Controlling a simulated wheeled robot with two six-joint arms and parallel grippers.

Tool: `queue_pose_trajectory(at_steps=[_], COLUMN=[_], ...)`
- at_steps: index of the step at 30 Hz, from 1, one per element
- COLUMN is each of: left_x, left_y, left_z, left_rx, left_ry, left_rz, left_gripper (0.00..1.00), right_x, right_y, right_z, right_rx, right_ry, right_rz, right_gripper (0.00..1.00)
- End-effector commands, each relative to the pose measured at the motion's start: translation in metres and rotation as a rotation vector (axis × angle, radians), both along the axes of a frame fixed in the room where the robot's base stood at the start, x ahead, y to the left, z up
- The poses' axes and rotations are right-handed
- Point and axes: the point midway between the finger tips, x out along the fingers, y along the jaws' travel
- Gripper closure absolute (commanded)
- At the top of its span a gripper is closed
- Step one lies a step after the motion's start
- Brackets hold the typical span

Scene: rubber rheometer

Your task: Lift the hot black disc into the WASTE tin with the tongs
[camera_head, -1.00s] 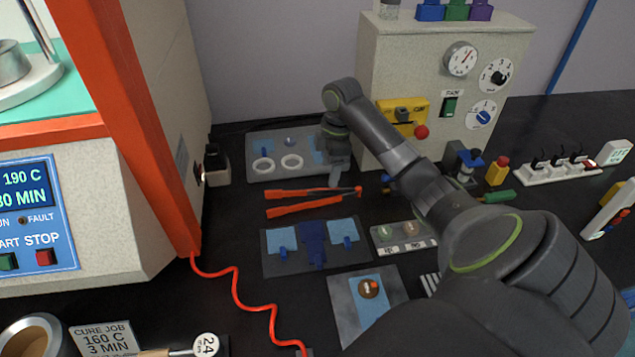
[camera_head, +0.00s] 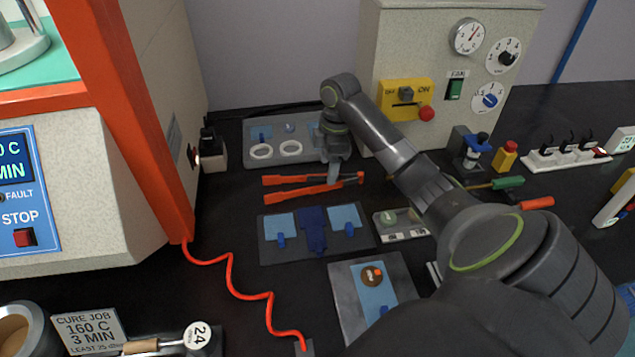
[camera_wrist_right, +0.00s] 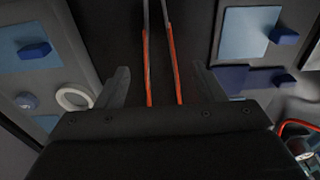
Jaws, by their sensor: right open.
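The tongs (camera_head: 300,194) lie on the black bench, their two orange arms spread slightly apart and pointing right. My right gripper (camera_head: 334,175) is over the right half of the tongs, pointing down. In the right wrist view my open right gripper (camera_wrist_right: 161,85) has a finger on each side of the tongs (camera_wrist_right: 148,65), with gaps between fingers and arms. I cannot tell its exact height above them. I cannot make out the hot black disc or a tin marked WASTE. My left gripper is not in view.
A grey tray (camera_head: 250,130) with white rings lies behind the tongs. A dark mat (camera_head: 267,246) with blue pieces lies in front. The grey control box (camera_head: 385,50) stands behind my right arm. The orange-framed machine (camera_head: 90,225) is at left, with a coiled red cable (camera_head: 232,275) beside it.

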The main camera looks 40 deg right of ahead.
Motion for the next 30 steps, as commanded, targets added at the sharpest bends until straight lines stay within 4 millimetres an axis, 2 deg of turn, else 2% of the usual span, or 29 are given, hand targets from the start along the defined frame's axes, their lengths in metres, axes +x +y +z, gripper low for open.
queue_pose_trajectory(at_steps=[1, 2, 3, 9, 20, 22, 28, 30], left_x=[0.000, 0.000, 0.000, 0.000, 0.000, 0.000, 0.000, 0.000], left_y=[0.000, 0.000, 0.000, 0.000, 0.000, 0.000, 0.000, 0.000], left_z=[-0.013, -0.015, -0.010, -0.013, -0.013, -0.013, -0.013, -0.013], left_rx=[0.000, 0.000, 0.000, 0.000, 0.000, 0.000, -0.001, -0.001], left_ry=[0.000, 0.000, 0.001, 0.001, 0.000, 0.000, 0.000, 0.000], left_rz=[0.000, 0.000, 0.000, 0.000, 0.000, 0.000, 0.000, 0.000], left_gripper=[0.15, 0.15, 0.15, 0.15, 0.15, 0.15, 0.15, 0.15], right_x=[0.000, 0.000, 0.000, 0.002, 0.002, 0.002, 0.002, 0.002], right_y=[0.000, 0.001, 0.002, 0.004, 0.004, 0.004, 0.004, 0.004], right_z=[-0.012, -0.014, -0.017, -0.039, -0.045, -0.045, -0.045, -0.045], right_rx=[0.000, 0.000, 0.002, 0.002, 0.001, 0.001, 0.001, 0.001], right_ry=[-0.001, 0.000, 0.002, 0.002, -0.001, -0.001, 0.000, 0.000], right_rz=[0.000, 0.000, 0.000, 0.000, 0.001, 0.001, 0.000, 0.000], right_gripper=[0.38, 0.38, 0.38, 0.38, 0.38, 0.43, 0.69, 0.70])
